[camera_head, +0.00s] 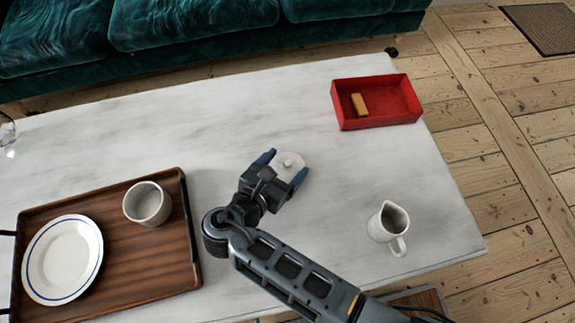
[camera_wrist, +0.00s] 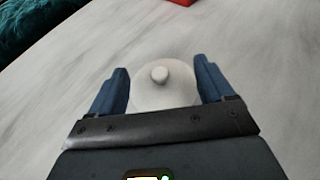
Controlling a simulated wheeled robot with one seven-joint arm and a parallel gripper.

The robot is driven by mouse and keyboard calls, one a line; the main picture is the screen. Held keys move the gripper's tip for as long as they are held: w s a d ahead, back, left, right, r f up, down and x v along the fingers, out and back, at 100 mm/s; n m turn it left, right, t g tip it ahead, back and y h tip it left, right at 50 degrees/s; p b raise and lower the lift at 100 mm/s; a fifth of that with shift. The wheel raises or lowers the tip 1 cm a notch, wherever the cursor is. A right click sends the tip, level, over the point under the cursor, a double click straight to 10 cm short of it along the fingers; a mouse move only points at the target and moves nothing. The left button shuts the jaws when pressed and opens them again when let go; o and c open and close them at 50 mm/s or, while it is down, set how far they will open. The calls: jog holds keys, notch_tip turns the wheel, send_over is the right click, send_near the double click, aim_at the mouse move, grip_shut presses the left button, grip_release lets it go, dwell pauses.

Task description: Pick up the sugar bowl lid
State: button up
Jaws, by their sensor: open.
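The sugar bowl lid (camera_head: 291,165) is a round, white disc with a small knob, lying on the marble table. My gripper (camera_head: 282,165) is open, with its blue fingers on either side of the lid. In the wrist view the lid (camera_wrist: 163,88) lies between the two blue fingertips of my gripper (camera_wrist: 163,82), its knob facing up. A narrow gap shows on each side, so the fingers do not appear to press on it. The near edge of the lid is hidden by the gripper body. A grey-white cup (camera_head: 147,204) without a lid stands on the wooden tray.
A brown wooden tray (camera_head: 125,262) with a blue-rimmed plate (camera_head: 62,260) is at the left. A red box (camera_head: 377,125) holding a tan block (camera_head: 359,104) is at the back right. A white pitcher (camera_head: 388,226) stands at the right. Marble table (camera_head: 240,120) behind the lid is clear.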

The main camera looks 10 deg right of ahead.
jog(key=shift+x, duration=0.95)
